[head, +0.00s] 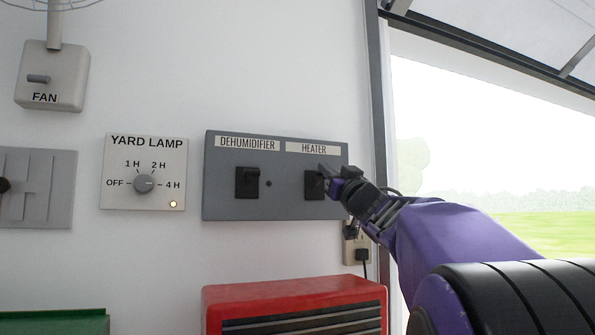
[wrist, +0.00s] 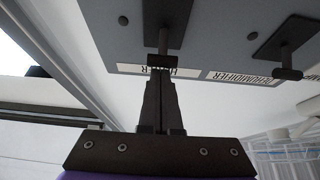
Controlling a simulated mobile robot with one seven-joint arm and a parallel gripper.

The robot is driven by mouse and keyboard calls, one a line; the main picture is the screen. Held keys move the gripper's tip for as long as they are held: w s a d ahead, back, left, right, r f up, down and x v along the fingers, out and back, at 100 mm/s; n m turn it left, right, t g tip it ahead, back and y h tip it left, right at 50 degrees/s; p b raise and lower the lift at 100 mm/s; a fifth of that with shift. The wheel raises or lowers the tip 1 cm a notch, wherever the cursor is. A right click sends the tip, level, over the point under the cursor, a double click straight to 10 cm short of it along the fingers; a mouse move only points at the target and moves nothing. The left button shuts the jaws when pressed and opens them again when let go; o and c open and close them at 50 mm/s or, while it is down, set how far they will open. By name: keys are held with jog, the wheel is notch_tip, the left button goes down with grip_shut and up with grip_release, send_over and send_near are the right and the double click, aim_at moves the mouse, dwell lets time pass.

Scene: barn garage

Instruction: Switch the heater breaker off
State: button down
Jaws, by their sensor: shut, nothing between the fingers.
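The grey breaker panel (head: 225,202) is on the white wall, with a black DEHUMIDIFIER breaker (head: 247,182) at left and a black HEATER breaker (head: 313,186) at right. My gripper (head: 325,174) is shut and empty at the heater breaker, hiding part of it in the head view. In the wrist view, which sees the panel upside down, the shut fingertips (wrist: 160,74) are right by the heater lever's crossbar (wrist: 162,61), at its label side. I cannot tell whether they touch. Both levers' crossbars stick out towards their labels.
A yard lamp dial box (head: 144,200) with a lit amber light and a fan switch (head: 52,75) are to the left. An outlet with a plug (head: 357,250) and the door frame (head: 377,110) are close on the right.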

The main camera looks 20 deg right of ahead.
aim_at(323, 178)
jog(key=shift+s+f, duration=0.2)
jog(key=shift+f, duration=0.45)
dwell(0.5)
jog(key=shift+f+b, duration=0.4)
jog(key=shift+f, duration=0.5)
jog(key=shift+s+r, duration=0.15)
jog(key=shift+r, duration=0.05)
